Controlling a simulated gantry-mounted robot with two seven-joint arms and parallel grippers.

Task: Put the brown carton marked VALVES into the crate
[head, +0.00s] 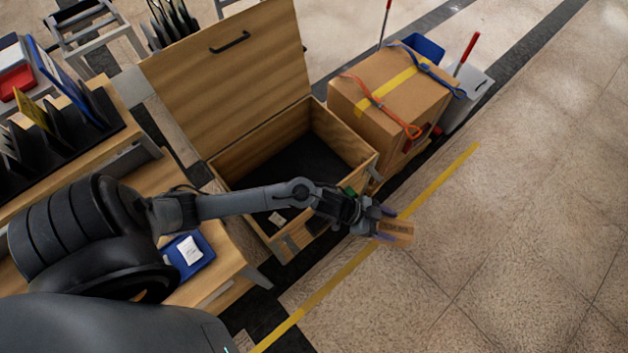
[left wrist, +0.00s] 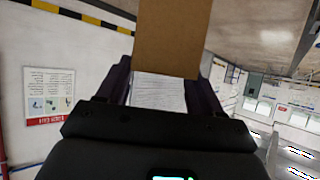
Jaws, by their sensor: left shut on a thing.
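A small brown carton (head: 398,232) is held by my left gripper (head: 382,222), past the front right corner of the open wooden crate (head: 232,170). Its printed marking is too small to read. In the left wrist view the brown carton (left wrist: 172,38) sticks up between the two fingers of my left gripper (left wrist: 165,85), with a white lined face at its lower part. The crate's lid (head: 225,70) stands up and open. My left arm passes over the crate and hides part of its inside. The crate's dark floor (head: 290,160) shows. My right gripper is not in view.
A large strapped carton (head: 390,90) stands right of the crate. A wooden bench with a blue tray (head: 188,256) is to the left, and a rack of folders (head: 50,130) is at upper left. Open floor with a yellow line (head: 440,185) lies to the right.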

